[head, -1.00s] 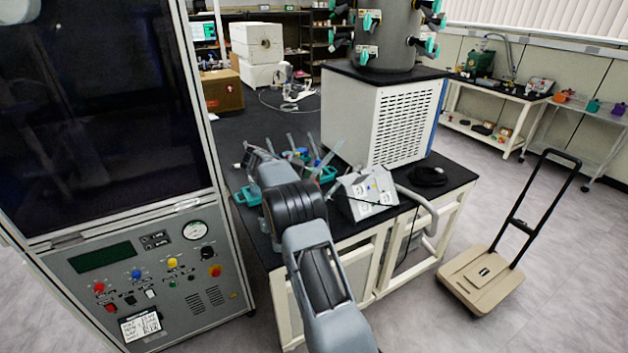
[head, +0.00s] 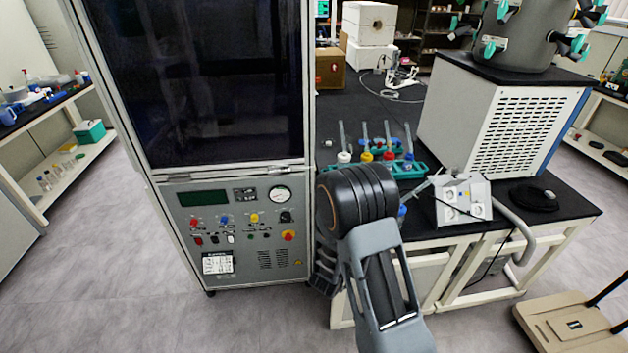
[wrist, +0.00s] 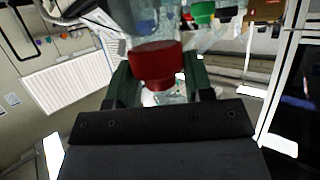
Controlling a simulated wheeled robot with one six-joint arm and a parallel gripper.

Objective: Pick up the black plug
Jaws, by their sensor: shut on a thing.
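In the wrist view my gripper (wrist: 159,64) has its two dark green fingers on either side of a red plug (wrist: 155,66). The jaws are shut on it. A blurred bluish glass-like shape (wrist: 145,17) adjoins the plug; I cannot tell whether they are joined. A green plug (wrist: 203,12) shows near the top. I cannot make out a black plug in either view. A teal rack (head: 405,171) on the black bench carries glass pieces with white (head: 344,157), yellow (head: 366,157) and red (head: 388,155) plugs.
A tall cabinet with a control panel (head: 240,235) stands left of the bench, close to my arm. A white socket box (head: 463,200) and a vented unit (head: 515,125) stand on the bench to the right. The floor (head: 120,260) at left is open.

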